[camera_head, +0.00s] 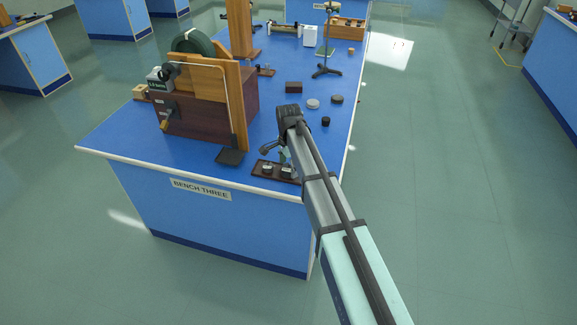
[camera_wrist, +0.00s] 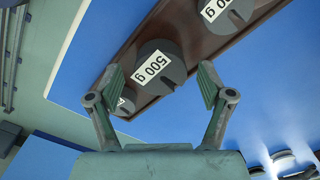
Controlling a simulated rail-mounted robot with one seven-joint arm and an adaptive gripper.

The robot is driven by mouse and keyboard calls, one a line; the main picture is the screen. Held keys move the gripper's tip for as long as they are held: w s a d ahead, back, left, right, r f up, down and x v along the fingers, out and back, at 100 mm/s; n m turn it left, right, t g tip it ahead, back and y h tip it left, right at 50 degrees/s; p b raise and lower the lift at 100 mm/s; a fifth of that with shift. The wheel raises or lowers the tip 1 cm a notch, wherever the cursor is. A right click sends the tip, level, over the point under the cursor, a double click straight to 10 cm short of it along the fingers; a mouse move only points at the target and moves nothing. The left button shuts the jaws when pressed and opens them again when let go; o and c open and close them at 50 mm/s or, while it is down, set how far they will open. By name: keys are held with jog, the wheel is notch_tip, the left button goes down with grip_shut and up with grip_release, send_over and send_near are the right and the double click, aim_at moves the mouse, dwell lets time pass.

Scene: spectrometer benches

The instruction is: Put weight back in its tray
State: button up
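A dark brown weight tray (camera_head: 258,171) lies near the bench's front right corner; it also shows in the wrist view (camera_wrist: 176,22). A dark grey slotted weight labelled 500 g (camera_wrist: 158,68) appears on the tray between my fingertips. A second 500 g weight (camera_wrist: 228,14) sits further along the tray. A smaller weight (camera_wrist: 127,104) is partly hidden behind my left finger. In the head view, two weights show on the tray (camera_head: 267,169). My gripper (camera_wrist: 160,82) is open, with gaps on both sides of the nearer 500 g weight.
Loose discs (camera_head: 313,103), (camera_head: 337,99), a small black piece (camera_head: 326,121) and a dark brown block (camera_head: 293,87) stand behind the tray. A wooden apparatus with a wheel (camera_head: 205,105) stands left. A stand (camera_head: 327,70) is further back. Blue bench surface between them is clear.

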aim_at(289, 167)
jog(key=shift+r, duration=0.1)
notch_tip(289, 167, up, 12)
jog(key=b, duration=0.2)
jog(key=shift+b, duration=0.35)
dwell(0.6)
